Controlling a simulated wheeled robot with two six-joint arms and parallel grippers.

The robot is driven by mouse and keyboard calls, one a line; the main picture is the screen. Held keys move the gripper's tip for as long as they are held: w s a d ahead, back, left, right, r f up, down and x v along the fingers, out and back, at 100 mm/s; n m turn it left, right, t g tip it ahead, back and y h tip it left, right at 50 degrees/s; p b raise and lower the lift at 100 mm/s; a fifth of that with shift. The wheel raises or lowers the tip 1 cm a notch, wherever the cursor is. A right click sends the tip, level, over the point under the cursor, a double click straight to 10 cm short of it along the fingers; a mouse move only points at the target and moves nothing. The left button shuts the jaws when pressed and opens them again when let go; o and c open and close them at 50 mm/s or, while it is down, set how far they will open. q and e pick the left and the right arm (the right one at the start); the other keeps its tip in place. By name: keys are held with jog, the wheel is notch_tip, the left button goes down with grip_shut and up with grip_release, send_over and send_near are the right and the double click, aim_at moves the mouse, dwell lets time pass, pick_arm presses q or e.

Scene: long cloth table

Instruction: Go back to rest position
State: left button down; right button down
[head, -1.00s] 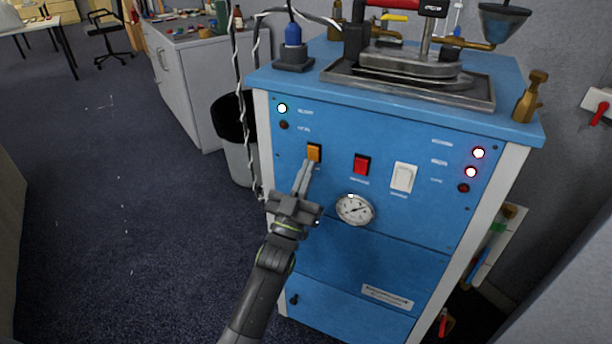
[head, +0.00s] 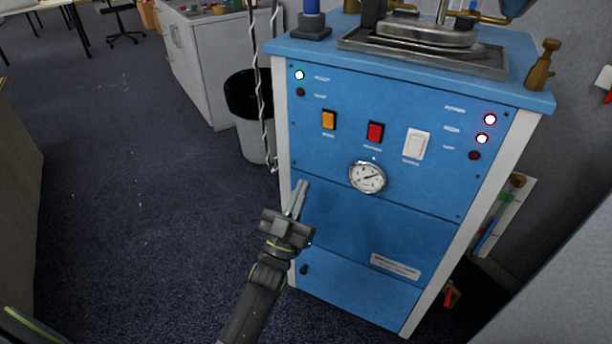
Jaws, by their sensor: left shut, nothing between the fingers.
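My left gripper (head: 299,190) is shut and empty in the head view. It points up in front of the blue machine (head: 340,222), below the orange switch (head: 329,120) and left of the round gauge (head: 367,177). A visible gap separates its fingertips from the orange switch. A red switch (head: 375,132) and a white switch (head: 417,144) sit to the right on the same panel. One lamp at the panel's upper left glows white, and two lamps at the right glow. My right gripper is not in view.
A black-lined bin (head: 250,128) stands left of the machine, beside a grey cabinet (head: 205,65). Twisted cables (head: 262,100) hang between bin and machine. The carpet floor (head: 120,200) at the left is clear. A grey surface (head: 570,260) closes off the lower right.

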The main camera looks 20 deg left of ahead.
pick_arm(q)
jog(key=shift+s+f, duration=0.1)
jog(key=shift+f, duration=0.25)
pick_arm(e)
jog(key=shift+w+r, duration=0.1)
